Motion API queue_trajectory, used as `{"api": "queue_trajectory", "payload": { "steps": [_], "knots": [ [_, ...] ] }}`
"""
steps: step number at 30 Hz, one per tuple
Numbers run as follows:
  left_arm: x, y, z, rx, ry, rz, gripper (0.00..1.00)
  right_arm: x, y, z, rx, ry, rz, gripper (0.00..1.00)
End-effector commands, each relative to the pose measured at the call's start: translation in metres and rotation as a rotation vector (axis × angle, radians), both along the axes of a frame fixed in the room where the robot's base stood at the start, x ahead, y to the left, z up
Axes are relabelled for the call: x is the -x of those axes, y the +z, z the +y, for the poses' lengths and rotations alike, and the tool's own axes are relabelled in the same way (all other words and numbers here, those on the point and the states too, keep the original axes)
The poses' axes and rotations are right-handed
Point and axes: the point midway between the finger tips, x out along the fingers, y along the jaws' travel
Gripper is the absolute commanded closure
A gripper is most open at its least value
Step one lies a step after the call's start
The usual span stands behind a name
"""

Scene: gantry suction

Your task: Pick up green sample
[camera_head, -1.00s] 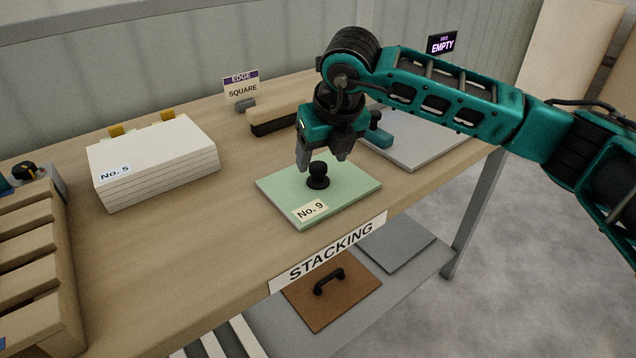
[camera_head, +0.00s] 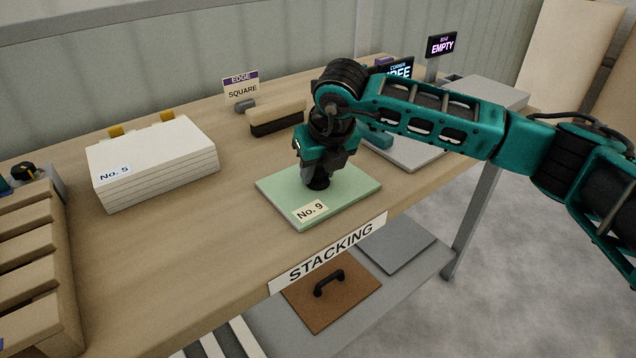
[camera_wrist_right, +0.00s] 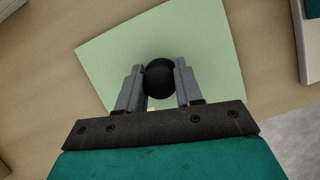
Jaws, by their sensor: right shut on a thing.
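The green sample (camera_head: 352,194) is a flat pale green plate labelled "No. 9", lying on the wooden table. A black round knob (camera_head: 318,184) stands on it. My right gripper (camera_head: 318,179) is over the plate, shut on the knob. In the right wrist view the two grey fingers of the right gripper (camera_wrist_right: 159,80) are on either side of the black knob (camera_wrist_right: 159,88), with the green sample (camera_wrist_right: 207,45) below. The plate looks flat on the table. My left gripper is not in view.
A stack of white plates (camera_head: 158,165) labelled "No. 5" is on the left. A brush (camera_head: 277,118) and an "EDGE SQUARE" sign (camera_head: 241,89) stand behind. A grey plate (camera_head: 412,151) lies to the right. A brown panel with a handle (camera_head: 340,300) is on the lower shelf.

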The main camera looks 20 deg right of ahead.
Motion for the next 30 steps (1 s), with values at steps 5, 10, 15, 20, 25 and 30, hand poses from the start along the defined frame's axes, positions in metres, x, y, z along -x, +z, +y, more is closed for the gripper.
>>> {"api": "queue_trajectory", "payload": {
  "steps": [5,10,15,20,25,30],
  "knots": [
    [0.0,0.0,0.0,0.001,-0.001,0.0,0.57,0.0,0.0,0.0,0.0,0.0,-0.001,0.91],
    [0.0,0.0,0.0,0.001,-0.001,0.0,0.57,0.0,0.001,0.0,0.0,0.0,-0.002,1.0],
    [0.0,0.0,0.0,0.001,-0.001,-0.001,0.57,0.0,0.002,0.0,0.0,0.0,-0.002,1.0],
    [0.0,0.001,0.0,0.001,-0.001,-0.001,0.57,-0.001,0.009,0.0,0.0,0.0,-0.004,1.0],
    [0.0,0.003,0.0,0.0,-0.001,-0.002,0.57,-0.001,0.032,0.0,-0.001,0.001,-0.005,1.0],
    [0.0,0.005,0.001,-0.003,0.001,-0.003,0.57,-0.001,0.076,0.0,-0.002,0.0,-0.008,1.0]
  ]
}}
